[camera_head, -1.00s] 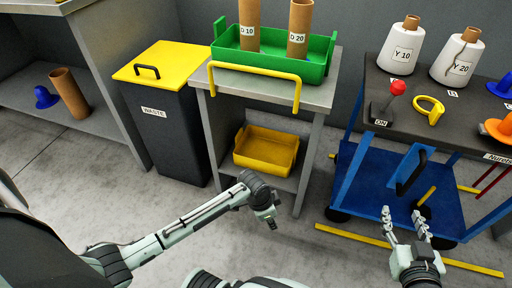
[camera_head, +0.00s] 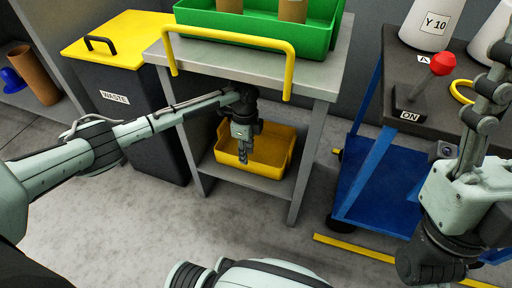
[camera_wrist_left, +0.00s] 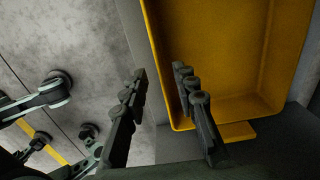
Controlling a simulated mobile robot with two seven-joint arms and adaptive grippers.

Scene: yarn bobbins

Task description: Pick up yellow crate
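The yellow crate (camera_head: 282,150) is an empty, open-topped box on the lower shelf of the grey table. My left gripper (camera_head: 243,158) hangs fingers-down at its front, hiding part of it. In the left wrist view the crate (camera_wrist_left: 235,60) fills the upper right. The left gripper's fingers (camera_wrist_left: 168,90) are spread there, one over the crate's inside and one outside its rim. Contact with the wall cannot be told. My right gripper (camera_head: 490,75) is at the right edge, fingers up and partly cut off, so its opening is unclear.
The grey tabletop (camera_head: 318,78) with a yellow handle bar (camera_head: 230,38) and green crate (camera_head: 320,32) is above the shelf. A black waste bin (camera_head: 140,130) stands left. A blue trolley (camera_head: 375,190) stands right. The floor in front is clear.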

